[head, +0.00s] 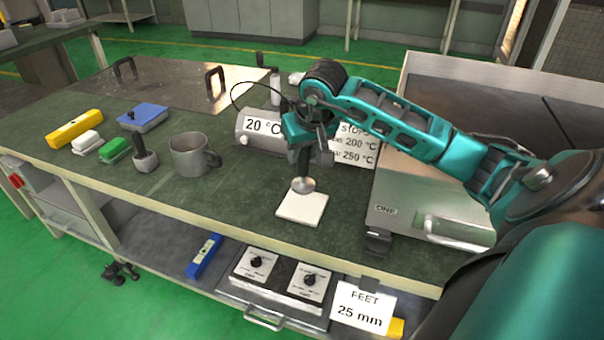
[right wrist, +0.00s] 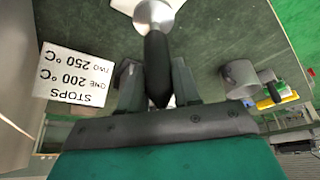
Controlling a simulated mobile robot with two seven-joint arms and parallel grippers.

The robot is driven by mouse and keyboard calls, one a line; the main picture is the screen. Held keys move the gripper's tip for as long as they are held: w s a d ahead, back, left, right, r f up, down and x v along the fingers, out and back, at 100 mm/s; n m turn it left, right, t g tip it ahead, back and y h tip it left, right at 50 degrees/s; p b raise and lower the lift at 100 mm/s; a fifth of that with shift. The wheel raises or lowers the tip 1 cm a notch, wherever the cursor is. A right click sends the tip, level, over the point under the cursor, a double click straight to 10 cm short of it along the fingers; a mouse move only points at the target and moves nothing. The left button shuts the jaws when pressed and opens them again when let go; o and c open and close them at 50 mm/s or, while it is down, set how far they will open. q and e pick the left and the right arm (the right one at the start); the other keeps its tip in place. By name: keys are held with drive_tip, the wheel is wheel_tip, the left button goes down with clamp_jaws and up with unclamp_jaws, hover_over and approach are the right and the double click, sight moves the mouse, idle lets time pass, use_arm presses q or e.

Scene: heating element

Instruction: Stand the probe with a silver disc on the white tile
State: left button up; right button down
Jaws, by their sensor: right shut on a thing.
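The probe with a silver disc (head: 303,185) hangs upright with its disc end down, over the white tile (head: 301,209). My right gripper (head: 303,148) is shut on its dark handle. In the right wrist view the dark handle (right wrist: 156,65) runs between the two fingers (right wrist: 157,85) and the silver disc (right wrist: 154,14) is at the far end. The white tile (right wrist: 125,4) shows beside the disc, partly cut off by the frame. I cannot tell whether the disc touches the tile. My left gripper is not in view.
A grey mug (head: 190,155) and a dark-handled block (head: 144,152) stand left of the tile. A steel cylinder marked 20 °C (head: 250,140) and a STOPS sign (head: 357,152) are behind. A metal box (head: 400,205) stands close on the right. The bench front edge is just below the tile.

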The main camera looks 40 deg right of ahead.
sight(302, 169)
drive_tip(key=shift+f, duration=0.6)
use_arm(q)
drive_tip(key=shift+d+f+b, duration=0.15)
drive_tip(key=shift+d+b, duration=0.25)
drive_tip(key=shift+b, duration=0.15)
use_arm(e)
drive_tip(key=shift+f, duration=1.85)
drive_tip(key=shift+f, duration=0.1)
drive_tip(key=c, duration=0.8)
unclamp_jaws()
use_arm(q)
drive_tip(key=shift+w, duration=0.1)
